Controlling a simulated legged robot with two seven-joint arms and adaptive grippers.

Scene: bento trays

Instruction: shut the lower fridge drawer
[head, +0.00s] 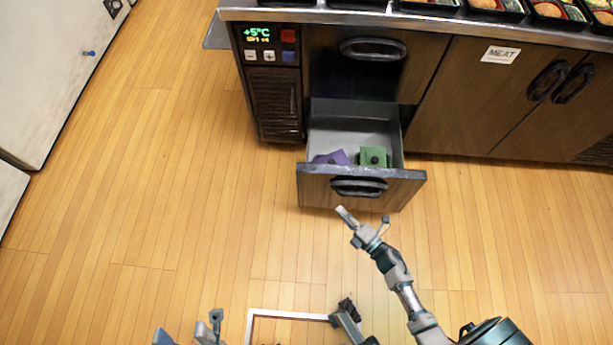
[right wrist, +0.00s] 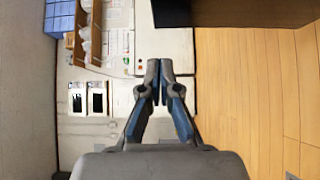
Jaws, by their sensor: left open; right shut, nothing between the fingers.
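The lower fridge drawer (head: 318,186) is pulled out from the dark wooden counter, its grey inside showing. It has a black handle (head: 358,187) on its front. A purple item (head: 331,158) and a green item (head: 373,157) lie inside. My right gripper (head: 342,211) is shut and empty, just in front of the drawer front and below its handle in the picture. I cannot tell whether it touches. Its closed fingers also show in the right wrist view (right wrist: 158,80). My left gripper (head: 189,334) is open at the bottom edge of the head view, partly cut off and away from the drawer.
The upper drawer (head: 325,65) is shut above. A temperature panel (head: 270,43) is at its left. Cabinet doors marked MEAT (head: 501,54) stand at the right. Food trays (head: 493,8) line the counter top. The wooden floor left of the drawer is clear.

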